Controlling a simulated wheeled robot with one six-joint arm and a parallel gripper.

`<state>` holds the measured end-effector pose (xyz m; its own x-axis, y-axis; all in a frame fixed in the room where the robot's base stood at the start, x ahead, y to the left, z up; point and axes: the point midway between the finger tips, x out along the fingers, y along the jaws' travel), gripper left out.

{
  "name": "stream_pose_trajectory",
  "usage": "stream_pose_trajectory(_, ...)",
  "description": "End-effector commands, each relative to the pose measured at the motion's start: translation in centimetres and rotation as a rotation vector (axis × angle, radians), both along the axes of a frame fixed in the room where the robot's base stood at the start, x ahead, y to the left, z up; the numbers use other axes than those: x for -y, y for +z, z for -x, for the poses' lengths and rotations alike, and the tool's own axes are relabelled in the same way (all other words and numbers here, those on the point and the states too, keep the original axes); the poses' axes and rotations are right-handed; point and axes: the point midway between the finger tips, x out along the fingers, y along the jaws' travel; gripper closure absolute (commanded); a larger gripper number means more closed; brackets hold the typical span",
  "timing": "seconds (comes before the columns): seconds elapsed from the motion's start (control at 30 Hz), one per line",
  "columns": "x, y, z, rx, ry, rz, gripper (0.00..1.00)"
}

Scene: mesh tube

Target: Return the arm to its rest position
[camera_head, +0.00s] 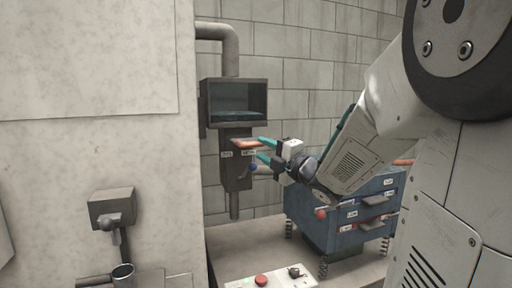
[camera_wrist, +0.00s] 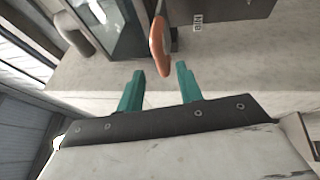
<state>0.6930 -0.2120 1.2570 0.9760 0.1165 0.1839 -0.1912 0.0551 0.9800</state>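My arm reaches in from the right in the head view, with my gripper (camera_head: 264,150) stretched out in front of a wall-mounted control box (camera_head: 236,178). The gripper has two teal fingers, and they stand apart with a gap between them. In the wrist view my gripper (camera_wrist: 158,84) shows the same two separate fingers with nothing held between them. An orange, rounded handle-like part (camera_wrist: 157,46) lies just beyond the fingertips, nearer the left finger. In the head view an orange part (camera_head: 246,143) shows beside the upper finger. Whether a finger touches it, I cannot tell.
A dark screen (camera_head: 238,102) hangs above the control box on a pipe. A blue drawer cabinet (camera_head: 350,212) stands below and behind my arm. A pale wall panel (camera_head: 95,60) fills the left. A white button panel (camera_head: 270,280) with a red button is at the bottom.

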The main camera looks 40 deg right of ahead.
Motion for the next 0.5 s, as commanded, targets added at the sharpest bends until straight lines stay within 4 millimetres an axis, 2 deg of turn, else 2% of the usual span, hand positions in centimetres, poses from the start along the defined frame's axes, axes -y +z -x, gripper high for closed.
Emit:
stream_pose_trajectory(0.13, 0.08, -0.12, 0.75, 0.001, 0.000, -0.001, 0.64)
stream_pose_trajectory(0.5, 0.06, -0.14, 0.74, 0.000, 0.001, -0.001, 0.64)
